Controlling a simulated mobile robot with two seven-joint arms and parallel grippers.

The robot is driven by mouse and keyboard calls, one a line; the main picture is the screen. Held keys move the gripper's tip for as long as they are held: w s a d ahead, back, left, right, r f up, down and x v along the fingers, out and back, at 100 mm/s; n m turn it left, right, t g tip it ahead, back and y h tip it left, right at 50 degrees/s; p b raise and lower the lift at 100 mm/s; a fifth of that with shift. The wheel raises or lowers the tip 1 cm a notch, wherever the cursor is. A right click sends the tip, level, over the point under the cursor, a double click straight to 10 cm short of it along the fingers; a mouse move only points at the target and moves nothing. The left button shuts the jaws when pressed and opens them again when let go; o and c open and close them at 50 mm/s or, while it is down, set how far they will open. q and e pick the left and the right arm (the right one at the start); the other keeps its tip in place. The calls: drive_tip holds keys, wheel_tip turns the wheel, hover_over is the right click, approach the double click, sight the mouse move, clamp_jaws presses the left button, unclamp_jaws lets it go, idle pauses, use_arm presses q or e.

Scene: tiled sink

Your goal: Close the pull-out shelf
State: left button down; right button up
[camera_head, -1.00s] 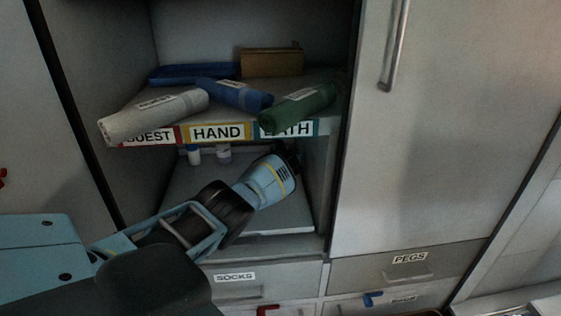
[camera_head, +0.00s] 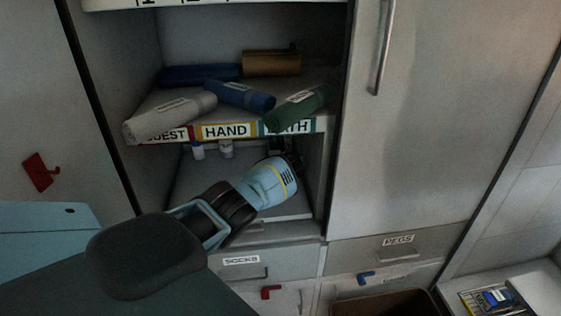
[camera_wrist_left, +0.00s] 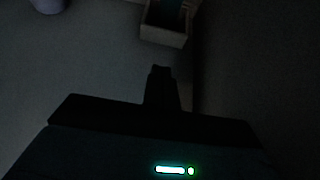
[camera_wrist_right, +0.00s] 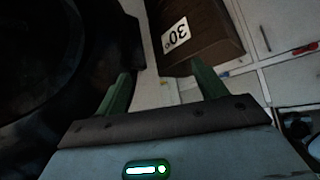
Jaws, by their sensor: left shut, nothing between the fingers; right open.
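A shelf with a front strip labelled GUEST, HAND and BATH (camera_head: 225,130) spans the open cabinet. Rolled white (camera_head: 170,115), blue (camera_head: 238,95) and green (camera_head: 298,106) towels lie on it. Below it is a grey board (camera_head: 205,185); I cannot tell which of the two is the pull-out shelf or how far it stands out. My left gripper (camera_head: 291,158) reaches in under the BATH end, above the board; its tips are dark. In the left wrist view its shut, empty fingers (camera_wrist_left: 160,75) show. My right gripper (camera_wrist_right: 163,85) is open, outside the head view, near a brown box marked 30° (camera_wrist_right: 195,30).
Small white bottles (camera_head: 197,150) stand at the back of the lower compartment. A tall closed door (camera_head: 430,120) is on the right. Drawers marked SOCKS (camera_head: 240,261) and PEGS (camera_head: 398,240) are below. A pale open box (camera_wrist_left: 163,38) lies ahead in the left wrist view.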

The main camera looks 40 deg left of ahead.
use_arm(q)
drive_tip(key=r+p, duration=0.1)
drive_tip(key=s+d+r, duration=0.1)
drive_tip(key=shift+d+r+p, duration=0.15)
drive_tip(key=shift+r+p, duration=0.15)
drive_tip(key=shift+p, duration=0.05)
drive_tip(key=shift+f+b, duration=0.35)
drive_tip(key=shift+f, duration=0.35)
drive_tip(key=shift+s+d+f, duration=0.1)
drive_tip(key=shift+s+d, duration=0.1)
drive_tip(key=shift+s, duration=0.05)
drive_tip(key=shift+s+d, duration=0.1)
drive_tip(key=shift+d, duration=0.05)
drive_tip(key=shift+s+d+r+b, duration=0.15)
drive_tip(key=shift+s+r+b, duration=0.05)
drive_tip(key=shift+b, duration=0.1)
drive_tip(key=shift+s+d+r, duration=0.25)
drive_tip(key=shift+s+d, duration=0.05)
drive_tip(key=shift+r+p+v, duration=0.25)
drive_tip(key=shift+p+v, duration=0.1)
drive_tip(key=shift+v, duration=0.9)
drive_tip(key=shift+f, duration=0.1)
use_arm(e)
drive_tip(key=shift+t, duration=0.5)
drive_tip(key=w+r, duration=0.3)
drive_tip(key=shift+w+a+r, duration=0.15)
drive_tip(key=shift+w, duration=0.1)
